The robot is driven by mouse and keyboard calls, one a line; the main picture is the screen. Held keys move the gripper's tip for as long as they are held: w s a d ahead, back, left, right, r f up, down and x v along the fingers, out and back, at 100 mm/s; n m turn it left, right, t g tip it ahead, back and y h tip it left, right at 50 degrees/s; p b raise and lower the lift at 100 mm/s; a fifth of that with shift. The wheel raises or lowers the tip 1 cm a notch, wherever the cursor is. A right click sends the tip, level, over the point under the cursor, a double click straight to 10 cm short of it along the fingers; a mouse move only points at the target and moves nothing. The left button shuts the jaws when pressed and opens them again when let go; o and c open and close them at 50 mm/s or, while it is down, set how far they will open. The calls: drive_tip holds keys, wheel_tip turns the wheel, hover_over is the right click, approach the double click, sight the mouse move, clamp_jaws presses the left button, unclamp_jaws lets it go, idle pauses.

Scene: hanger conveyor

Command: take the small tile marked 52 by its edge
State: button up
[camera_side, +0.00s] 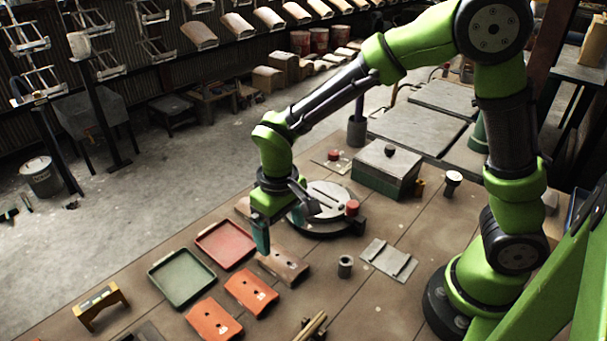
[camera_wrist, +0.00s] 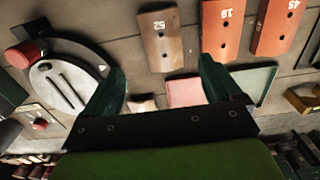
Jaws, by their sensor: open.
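The tile marked 52 (camera_wrist: 164,40) is a brown slab with two small holes, lying flat on the table in the wrist view. In the side view the brown tile (camera_side: 285,265) lies just right of the red tray. My gripper (camera_wrist: 162,66) is open, with its dark green fingers spread either side of the tile's near end in the picture. No contact with the tile shows. In the side view my gripper (camera_side: 262,238) hangs pointing down beside the brown tile, with nothing seen between its fingers.
Orange tiles marked 19 (camera_wrist: 221,28) and 45 (camera_wrist: 276,28) lie beside tile 52. A red tray (camera_side: 225,243) and a green tray (camera_side: 181,277) are to the left. A round fixture with a red knob (camera_side: 352,208) stands behind. A small grey cylinder (camera_side: 345,266) stands to the right.

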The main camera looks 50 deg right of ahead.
sight(281, 258)
drive_tip(key=f, duration=0.8)
drive_tip(key=shift+a, duration=0.25)
drive_tip(key=shift+r, duration=0.1)
drive_tip(key=c, duration=1.2)
